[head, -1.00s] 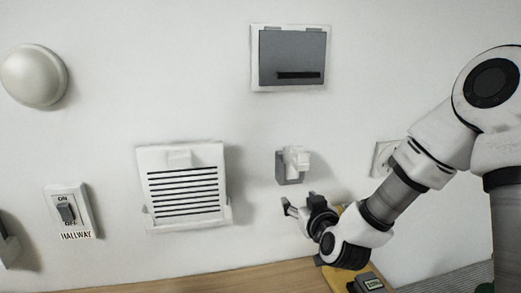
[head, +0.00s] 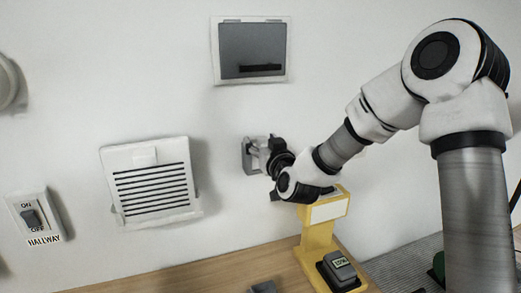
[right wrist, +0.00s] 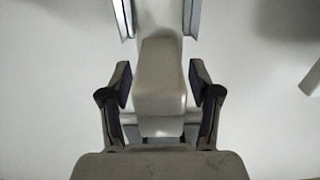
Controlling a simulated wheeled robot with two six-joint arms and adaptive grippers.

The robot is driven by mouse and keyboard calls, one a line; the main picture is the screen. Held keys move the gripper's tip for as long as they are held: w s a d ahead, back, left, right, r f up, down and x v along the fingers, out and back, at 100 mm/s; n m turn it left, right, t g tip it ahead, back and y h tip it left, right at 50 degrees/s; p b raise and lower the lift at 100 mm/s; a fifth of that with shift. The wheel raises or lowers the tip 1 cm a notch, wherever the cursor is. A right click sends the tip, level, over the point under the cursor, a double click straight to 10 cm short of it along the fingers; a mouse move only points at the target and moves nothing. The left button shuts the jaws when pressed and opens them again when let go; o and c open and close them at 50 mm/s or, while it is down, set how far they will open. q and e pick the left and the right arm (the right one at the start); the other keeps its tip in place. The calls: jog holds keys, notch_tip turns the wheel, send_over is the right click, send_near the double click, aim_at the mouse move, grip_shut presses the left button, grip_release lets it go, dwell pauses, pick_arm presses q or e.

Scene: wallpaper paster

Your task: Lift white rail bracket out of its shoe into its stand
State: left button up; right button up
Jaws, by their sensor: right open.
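The white rail bracket (head: 263,146) sits in its grey shoe (head: 248,158) on the wall, partly hidden by my right gripper. My right gripper (head: 272,165) is at the bracket. In the right wrist view, its open fingers (right wrist: 160,88) stand either side of the bracket's pale block (right wrist: 160,70), with small gaps showing. The grey shoe's metal edges (right wrist: 191,18) show beyond. A yellow stand (head: 318,237) with a white panel rises from the worktop below right of the bracket; I cannot tell whether it is the bracket's stand. My left gripper is not in view.
A louvred white vent (head: 152,185) and a HALLWAY switch (head: 34,217) are on the wall at left. A grey-fronted wall box (head: 251,50) is above. A dark labelled block (head: 340,268) sits at the yellow stand's foot on the wooden worktop (head: 215,272).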

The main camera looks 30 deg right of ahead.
grip_shut()
